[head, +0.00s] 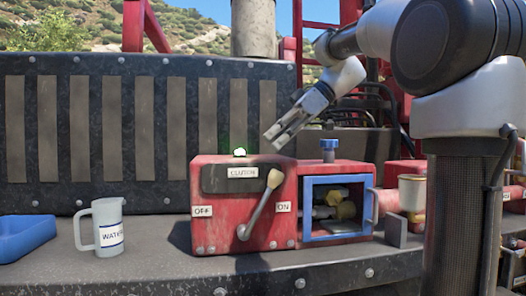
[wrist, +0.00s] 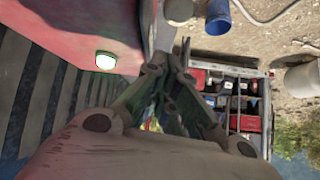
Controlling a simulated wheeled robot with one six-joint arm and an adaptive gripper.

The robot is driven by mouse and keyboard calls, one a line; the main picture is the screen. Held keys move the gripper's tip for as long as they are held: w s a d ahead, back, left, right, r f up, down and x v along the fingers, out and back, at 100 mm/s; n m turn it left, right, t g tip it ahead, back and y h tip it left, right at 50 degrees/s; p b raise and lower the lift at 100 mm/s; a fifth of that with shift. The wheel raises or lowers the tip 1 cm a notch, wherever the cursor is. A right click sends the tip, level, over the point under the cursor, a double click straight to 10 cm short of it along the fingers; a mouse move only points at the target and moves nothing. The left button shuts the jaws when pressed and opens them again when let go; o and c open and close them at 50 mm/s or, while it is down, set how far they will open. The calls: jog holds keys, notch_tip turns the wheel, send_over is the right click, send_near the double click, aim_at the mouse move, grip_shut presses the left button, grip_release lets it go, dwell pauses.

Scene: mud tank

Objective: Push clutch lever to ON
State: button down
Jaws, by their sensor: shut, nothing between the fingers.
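The red clutch box (head: 208,237) stands on the dark ledge, with a CLUTCH label, OFF at its left and ON at its right. The clutch lever (head: 259,207) is tilted up to the right, its cream knob on the ON side. A lamp on the box top (head: 239,152) glows green; it also shows in the wrist view (wrist: 105,61). My gripper (head: 272,141) is shut and empty, above the right part of the box and apart from the lever. In the wrist view my gripper (wrist: 170,52) points away from me; I cannot make out the lever there.
A white WATER jug (head: 108,228) and a blue tray (head: 25,236) stand left of the box. A blue-framed opening with valves (head: 309,232) is just right of it. A slatted dark panel (head: 140,135) rises behind. The ledge front is clear.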

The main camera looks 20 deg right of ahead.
jog(key=shift+d+f+v, duration=0.15)
jog(key=shift+v, duration=0.95)
jog(key=shift+d+f+v, duration=0.15)
jog(key=shift+v, duration=0.9)
jog(key=s+d+f+m+h, duration=0.2)
jog(key=s+f+m+h, duration=0.1)
jog(key=f, duration=0.6)
jog(key=s+d+f+m+t+h, duration=0.1)
jog(key=s+d+f+m+h, duration=0.2)
jog(key=s+f+m, duration=0.3)
jog(key=s+d+f+m+t+h, duration=0.1)
jog(key=s+f+m, duration=0.4)
jog(key=f, duration=0.9)
jog(key=s+d+h, duration=0.1)
jog(key=s+h, duration=0.1)
jog(key=s, duration=0.1)
jog(key=shift+s+d, duration=0.15)
jog(key=shift+s, duration=0.1)
jog(key=shift+d, duration=0.1)
